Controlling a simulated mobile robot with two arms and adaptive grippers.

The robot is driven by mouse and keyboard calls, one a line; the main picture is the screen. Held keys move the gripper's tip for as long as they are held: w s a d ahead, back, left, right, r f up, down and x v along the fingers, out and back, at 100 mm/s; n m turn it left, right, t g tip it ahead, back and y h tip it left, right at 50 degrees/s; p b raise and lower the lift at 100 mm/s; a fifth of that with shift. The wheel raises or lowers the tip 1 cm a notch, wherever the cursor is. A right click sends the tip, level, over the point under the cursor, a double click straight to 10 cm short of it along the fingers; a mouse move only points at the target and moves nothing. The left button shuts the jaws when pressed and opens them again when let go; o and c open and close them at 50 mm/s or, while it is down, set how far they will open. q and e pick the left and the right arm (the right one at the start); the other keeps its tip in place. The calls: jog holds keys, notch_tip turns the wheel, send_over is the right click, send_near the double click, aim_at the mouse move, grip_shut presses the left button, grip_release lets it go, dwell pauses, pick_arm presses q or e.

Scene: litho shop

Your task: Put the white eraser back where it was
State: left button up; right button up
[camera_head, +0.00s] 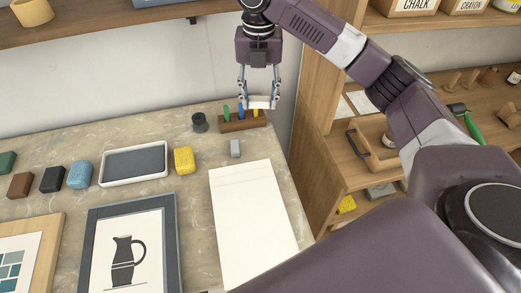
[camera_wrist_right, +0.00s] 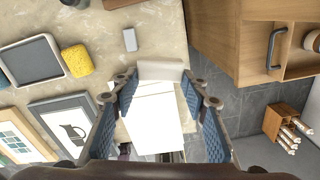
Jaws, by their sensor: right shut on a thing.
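My right gripper (camera_head: 260,98) is shut on the white eraser (camera_head: 259,102), a pale block held crosswise between its fingertips. In the head view the eraser overlaps the top of the wooden holder at the back of the table. In the right wrist view the eraser (camera_wrist_right: 160,70) shows between the two blue-padded fingers of the right gripper (camera_wrist_right: 162,84), with the white paper beyond it. A smaller light grey block (camera_head: 235,149) lies on the table in front of the holder; it also shows in the right wrist view (camera_wrist_right: 130,39). My left gripper is in neither view.
The wooden holder (camera_head: 232,126) carries coloured sticks, with a dark cylinder (camera_head: 199,122) beside it. White paper (camera_head: 252,220), a yellow sponge (camera_head: 184,160), a grey tray (camera_head: 107,181) and a framed jug print (camera_head: 165,240) lie nearer. A wooden shelf unit (camera_head: 318,150) stands right.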

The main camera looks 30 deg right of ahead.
aim_at(261, 153)
jog(key=shift+w+d+f+n, duration=0.15)
jog(key=shift+d+n, duration=0.1)
jog(key=shift+n, duration=0.35)
jog(key=shift+w+d+r+n, duration=0.1)
jog(key=shift+d+n, duration=0.1)
jog(key=shift+n, duration=0.4)
jog(key=shift+f+n, duration=0.3)
jog(key=shift+f, duration=0.15)
notch_tip(261, 153, down, 19)
jog(key=p, duration=0.4)
jog(key=shift+f, duration=0.15)
jog(key=shift+f, duration=0.1)
jog(key=o, duration=0.6)
jog(key=shift+c, duration=0.2)
jog(key=o, duration=0.5)
jog(key=shift+c, duration=0.2)
